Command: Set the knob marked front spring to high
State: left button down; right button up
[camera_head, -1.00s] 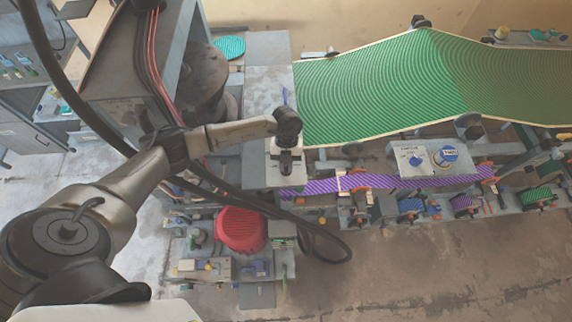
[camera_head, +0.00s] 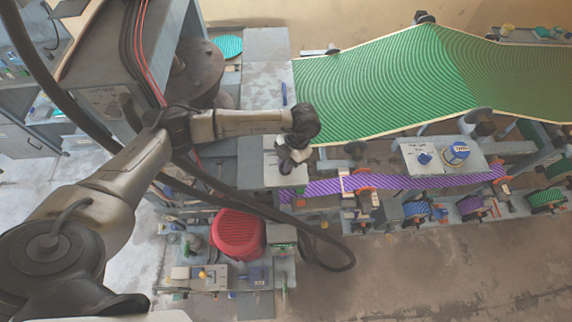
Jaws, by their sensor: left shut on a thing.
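My left gripper (camera_head: 290,168) points down onto a small pale grey panel (camera_head: 272,152) at the near left corner of the green web. It is shut on what seems to be a knob there. The gripper covers that knob, so I cannot read its marking or setting. My right gripper is out of view.
The wide green web (camera_head: 390,88) stretches behind and to the right. A purple striped belt (camera_head: 400,183) runs just right of the gripper. A red round tub (camera_head: 238,232) and a small bench stand in front. A thick black cable (camera_head: 275,213) loops below my arm.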

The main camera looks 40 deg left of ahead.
pick_arm(q)
jog(key=shift+m+b, duration=0.35)
jog(key=shift+m, duration=0.25)
jog(key=shift+y, duration=0.3)
jog(key=c, duration=1.1)
grip_release()
jog(key=shift+c, duration=0.2)
jog(key=b+v, duration=0.2)
jog(key=v, duration=1.1)
jog(key=shift+r, duration=0.45)
jog(key=shift+m, duration=0.3)
